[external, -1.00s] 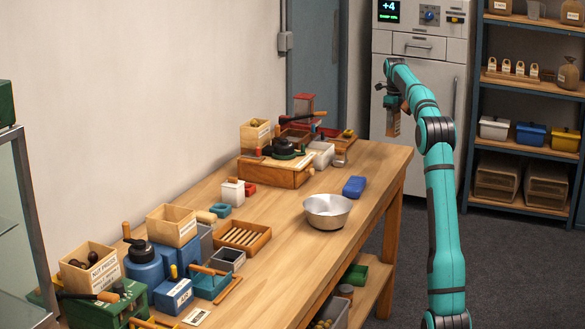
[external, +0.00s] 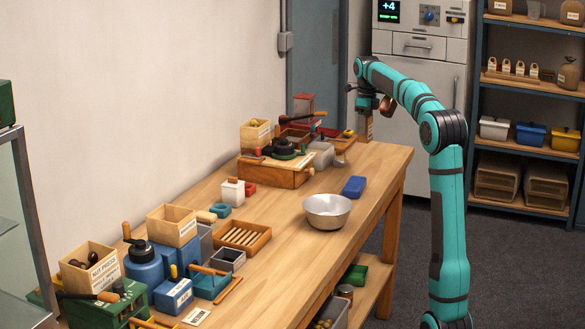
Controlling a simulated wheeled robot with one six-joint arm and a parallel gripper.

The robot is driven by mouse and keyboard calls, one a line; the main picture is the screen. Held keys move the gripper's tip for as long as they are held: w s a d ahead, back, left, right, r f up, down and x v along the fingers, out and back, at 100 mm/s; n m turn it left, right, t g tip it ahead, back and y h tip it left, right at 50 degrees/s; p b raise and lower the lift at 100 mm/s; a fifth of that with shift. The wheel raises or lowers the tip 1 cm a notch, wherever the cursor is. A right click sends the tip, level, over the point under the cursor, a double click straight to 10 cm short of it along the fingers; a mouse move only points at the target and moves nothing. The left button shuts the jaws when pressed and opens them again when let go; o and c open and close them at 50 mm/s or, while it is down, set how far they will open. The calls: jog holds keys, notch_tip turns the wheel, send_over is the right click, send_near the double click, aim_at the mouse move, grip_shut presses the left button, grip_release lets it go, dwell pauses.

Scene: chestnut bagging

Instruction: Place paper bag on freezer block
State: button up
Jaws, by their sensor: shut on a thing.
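A small brown paper bag (external: 367,129) hangs upright below my gripper (external: 367,111), over the far right end of the wooden table. My gripper is shut on the bag's top, though the fingertips are small and partly hidden. Whether the bag's base touches the tabletop cannot be told. The blue freezer block (external: 354,187) lies flat on the table near its right edge, nearer the camera than the bag. Its top is bare.
A metal bowl (external: 327,211) stands just in front of the blue block. A wooden box with a dark tool (external: 275,170) and a grey container (external: 321,155) stand to the left. The table (external: 377,160) is clear around the block's far side.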

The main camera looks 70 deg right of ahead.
jog(key=s+a+n, duration=0.1)
jog(key=a, duration=1.2)
send_over(355, 182)
jog(key=shift+f, duration=5.05)
jog(key=shift+f, duration=0.15)
jog(key=o, duration=1)
jog(key=shift+o, duration=0.2)
notch_tip(355, 182, up, 12)
